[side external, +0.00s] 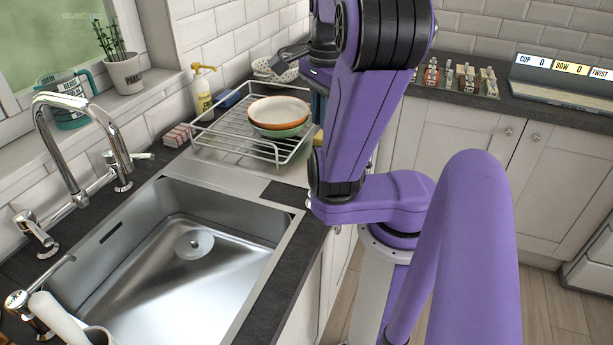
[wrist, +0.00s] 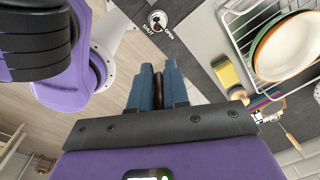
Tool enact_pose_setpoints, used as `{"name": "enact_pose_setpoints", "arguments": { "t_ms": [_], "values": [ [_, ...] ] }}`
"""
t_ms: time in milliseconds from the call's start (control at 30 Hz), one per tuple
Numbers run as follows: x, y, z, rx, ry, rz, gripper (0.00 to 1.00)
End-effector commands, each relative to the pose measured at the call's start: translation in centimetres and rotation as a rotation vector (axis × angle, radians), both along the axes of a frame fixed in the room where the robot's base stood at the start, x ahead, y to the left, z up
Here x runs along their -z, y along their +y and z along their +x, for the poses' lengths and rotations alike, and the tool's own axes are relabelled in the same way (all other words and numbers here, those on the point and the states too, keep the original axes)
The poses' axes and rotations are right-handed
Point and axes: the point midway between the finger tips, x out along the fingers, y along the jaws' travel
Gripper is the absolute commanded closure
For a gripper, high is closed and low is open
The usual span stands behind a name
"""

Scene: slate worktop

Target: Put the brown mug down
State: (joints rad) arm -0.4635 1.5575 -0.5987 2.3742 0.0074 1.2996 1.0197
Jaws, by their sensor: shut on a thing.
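My gripper (wrist: 159,72) shows in the wrist view with its two blue fingers shut on a narrow dark brown piece. This piece looks like part of the brown mug (wrist: 158,88). The rest of the mug is not visible, so its tilt and its height above any surface cannot be told. In the wrist view the fingers show over the floor and the edge of the dark worktop (wrist: 183,47). In the side view my purple arm hides most of the gripper area, and I cannot make out the mug there.
A wire dish rack (side external: 225,137) holds stacked bowls (side external: 279,112); it also shows at the wrist view's right (wrist: 237,37). A yellow sponge (wrist: 225,72) and a brush (wrist: 237,93) lie beside it. The steel sink (side external: 150,290) is empty.

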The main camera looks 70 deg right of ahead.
Motion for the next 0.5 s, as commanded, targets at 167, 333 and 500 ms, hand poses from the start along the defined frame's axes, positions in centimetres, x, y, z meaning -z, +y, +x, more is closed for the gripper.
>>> {"name": "enact_pose_setpoints", "arguments": {
  "t_ms": [167, 333, 500],
  "values": [
    [0.1, 0.7, -1.5, 0.125, -0.005, -0.004, 1.00],
    [3.0, 0.8, -1.6, 0.129, -0.003, 0.003, 1.00],
    [4.8, 0.7, -1.5, 0.128, -0.003, 0.000, 1.00]
  ]
}}
